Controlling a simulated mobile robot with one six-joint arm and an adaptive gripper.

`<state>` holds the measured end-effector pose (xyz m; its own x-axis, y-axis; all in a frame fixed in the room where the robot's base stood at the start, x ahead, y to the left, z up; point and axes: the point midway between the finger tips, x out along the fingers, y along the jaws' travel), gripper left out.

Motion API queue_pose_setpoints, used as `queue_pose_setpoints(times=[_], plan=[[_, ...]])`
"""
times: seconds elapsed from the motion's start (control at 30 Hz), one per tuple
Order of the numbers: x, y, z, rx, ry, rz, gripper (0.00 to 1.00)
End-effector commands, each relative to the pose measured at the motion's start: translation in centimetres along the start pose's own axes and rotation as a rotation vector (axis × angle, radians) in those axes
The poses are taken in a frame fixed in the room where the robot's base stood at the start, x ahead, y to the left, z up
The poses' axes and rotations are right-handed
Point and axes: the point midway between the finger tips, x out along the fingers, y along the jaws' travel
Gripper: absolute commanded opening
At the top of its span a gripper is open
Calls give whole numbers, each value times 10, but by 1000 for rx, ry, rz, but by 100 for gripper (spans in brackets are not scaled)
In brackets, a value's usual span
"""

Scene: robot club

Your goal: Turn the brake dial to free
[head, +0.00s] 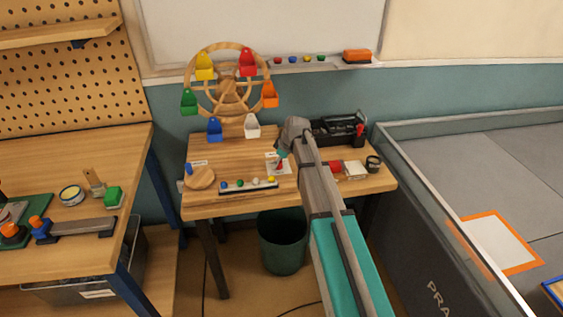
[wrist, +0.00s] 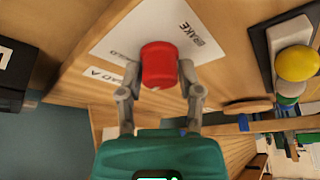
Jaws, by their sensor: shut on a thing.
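The brake dial is a red round knob (wrist: 158,62) on a white card (wrist: 118,42) in the wrist view. The card reads "BRAKE" beside the knob, and another word, partly hidden, shows on its other side. My gripper (wrist: 161,76) has one finger on each side of the knob and is shut on it. In the head view my gripper (head: 281,158) is over the card (head: 271,168) on the wooden table, and the dial is mostly hidden there.
A wooden wheel (head: 230,86) with coloured buckets stands at the table's back. A rack of coloured balls (head: 249,186) lies at the front, also near the card in the wrist view (wrist: 297,64). A round wooden disc (head: 200,179) is left. A black toolbox (head: 338,130) is behind right.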

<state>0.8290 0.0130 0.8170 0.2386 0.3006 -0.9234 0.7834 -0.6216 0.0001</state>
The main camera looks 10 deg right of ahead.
Motion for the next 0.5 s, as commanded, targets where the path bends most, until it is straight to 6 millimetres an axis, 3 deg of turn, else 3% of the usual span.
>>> queue_pose_setpoints(times=[0.5], plan=[[0,0,2,-257,-5,-108,0]])
